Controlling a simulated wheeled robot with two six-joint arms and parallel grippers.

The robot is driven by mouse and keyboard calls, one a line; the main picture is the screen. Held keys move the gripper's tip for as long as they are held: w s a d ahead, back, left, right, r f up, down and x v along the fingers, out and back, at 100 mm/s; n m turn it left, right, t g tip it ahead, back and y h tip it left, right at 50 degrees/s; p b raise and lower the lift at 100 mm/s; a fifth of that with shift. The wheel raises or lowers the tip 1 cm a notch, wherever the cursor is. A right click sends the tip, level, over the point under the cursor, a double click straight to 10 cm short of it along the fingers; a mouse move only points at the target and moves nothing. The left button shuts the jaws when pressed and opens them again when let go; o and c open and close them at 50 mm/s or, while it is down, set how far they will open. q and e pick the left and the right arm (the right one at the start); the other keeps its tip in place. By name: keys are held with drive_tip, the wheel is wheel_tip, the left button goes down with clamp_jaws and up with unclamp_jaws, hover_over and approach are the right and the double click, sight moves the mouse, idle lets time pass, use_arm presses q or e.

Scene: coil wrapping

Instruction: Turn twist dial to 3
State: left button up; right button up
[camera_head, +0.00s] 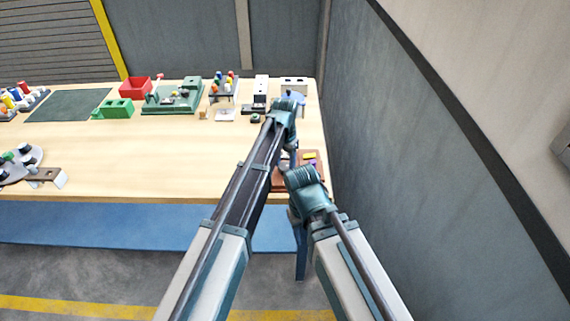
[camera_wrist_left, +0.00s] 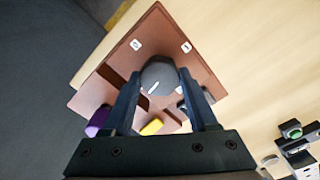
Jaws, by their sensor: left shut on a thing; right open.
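A reddish-brown dial board (camera_wrist_left: 112,68) lies on the table, and its edge shows at the table's right end in the head view (camera_head: 322,170). Its round grey twist dial (camera_wrist_left: 160,74) has a white pointer mark toward the lower left in the left wrist view. Two white labels, a left label (camera_wrist_left: 136,44) and a right label (camera_wrist_left: 186,47), sit beyond the dial; their digits are hard to read. My left gripper (camera_wrist_left: 161,82) is shut on the dial, a finger on each side. My right gripper (camera_head: 292,183) is open near the board's front; its fingers are barely visible.
A purple piece (camera_wrist_left: 98,120) and a yellow piece (camera_wrist_left: 152,127) are on the board near my left fingers. Several fixtures, including a red bin (camera_head: 135,88) and a green block (camera_head: 117,108), line the table's back. A grey wall (camera_head: 400,180) is close on the right.

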sight(285, 166)
use_arm(q)
drive_tip(key=shift+m, duration=0.9)
drive_tip(key=o, duration=1.4)
wheel_tip(285, 166, up, 14)
drive_tip(key=p, duration=1.4)
drive_tip(key=shift+f, duration=0.1)
